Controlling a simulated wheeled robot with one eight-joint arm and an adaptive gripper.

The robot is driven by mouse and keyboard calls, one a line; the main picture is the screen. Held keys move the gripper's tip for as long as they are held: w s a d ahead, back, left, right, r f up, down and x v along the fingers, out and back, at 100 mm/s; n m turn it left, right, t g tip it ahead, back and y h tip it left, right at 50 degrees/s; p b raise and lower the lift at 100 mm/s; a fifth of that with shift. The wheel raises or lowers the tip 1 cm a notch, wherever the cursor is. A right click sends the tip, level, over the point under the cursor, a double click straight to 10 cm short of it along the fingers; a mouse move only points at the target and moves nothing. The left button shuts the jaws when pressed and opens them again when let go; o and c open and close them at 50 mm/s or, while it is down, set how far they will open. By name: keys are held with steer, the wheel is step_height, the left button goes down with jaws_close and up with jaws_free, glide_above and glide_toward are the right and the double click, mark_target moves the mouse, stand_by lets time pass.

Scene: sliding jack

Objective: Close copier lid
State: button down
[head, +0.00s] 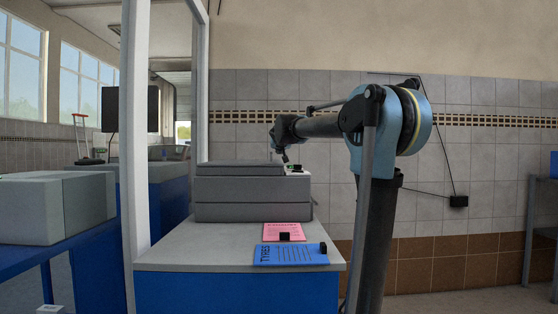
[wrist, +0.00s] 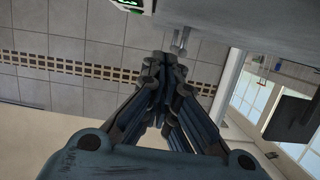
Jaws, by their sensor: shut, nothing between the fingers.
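The grey copier (head: 245,210) stands on a counter. Its lid (head: 240,184) appears as a low, flat grey block on top; I cannot tell whether it is fully down. A small panel with green marks (head: 294,168) shows at the copier's right rear. My gripper (head: 285,157) is shut and empty, just above that panel at the copier's right back. In the wrist view, my closed fingers (wrist: 164,72) point toward a grey surface, likely the copier (wrist: 235,22), with small grey prongs (wrist: 181,38) by the fingertips. Contact cannot be made out.
The counter (head: 180,250) has a blue front. A pink sheet (head: 283,231) and a blue sheet marked TYRES (head: 285,254) lie before the copier, each with a small black block. A white post (head: 135,130) stands to the left. A tiled wall (head: 300,90) is behind.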

steer(key=v, duration=1)
